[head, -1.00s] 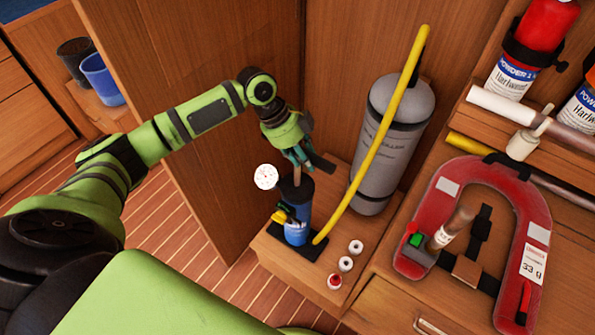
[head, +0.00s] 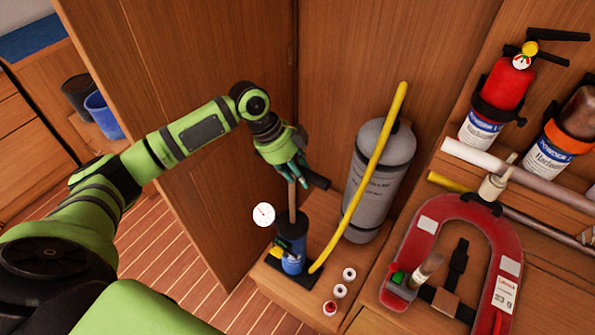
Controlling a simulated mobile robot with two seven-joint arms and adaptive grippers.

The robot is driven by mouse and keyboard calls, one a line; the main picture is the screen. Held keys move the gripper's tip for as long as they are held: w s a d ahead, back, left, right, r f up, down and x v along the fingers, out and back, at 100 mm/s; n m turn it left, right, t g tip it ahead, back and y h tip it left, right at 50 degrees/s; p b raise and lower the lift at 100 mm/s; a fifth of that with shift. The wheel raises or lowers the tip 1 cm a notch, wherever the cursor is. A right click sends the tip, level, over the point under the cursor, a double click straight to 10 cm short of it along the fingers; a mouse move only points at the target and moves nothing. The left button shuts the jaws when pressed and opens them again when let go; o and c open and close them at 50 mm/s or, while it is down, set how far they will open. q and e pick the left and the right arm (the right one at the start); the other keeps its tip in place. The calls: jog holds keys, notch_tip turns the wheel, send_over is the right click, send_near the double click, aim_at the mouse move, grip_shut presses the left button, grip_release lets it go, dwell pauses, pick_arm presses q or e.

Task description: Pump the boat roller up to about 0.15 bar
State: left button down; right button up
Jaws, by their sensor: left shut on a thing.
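The blue hand pump (head: 292,250) stands upright on a low wooden ledge. My left gripper (head: 294,178) is shut on the pump's dark T-handle (head: 317,182), above the barrel. A length of brown rod (head: 292,203) shows between handle and barrel. The round white gauge (head: 264,214) is beside the pump; its needle is too small to read. My right gripper is out of view.
Three small round caps, one of them red (head: 329,308), lie in front of the pump. A red horseshoe lifebuoy (head: 437,225) is at right, below fire extinguishers (head: 507,90). Blue (head: 103,115) and dark cups stand far left.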

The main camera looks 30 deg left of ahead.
pick_arm(q)
jog(key=c, duration=0.7)
grip_release()
jog(key=shift+w+r, duration=0.1)
jog(key=shift+r, duration=0.05)
jog(key=shift+c, duration=0.2)
jog(key=v, duration=1.2)
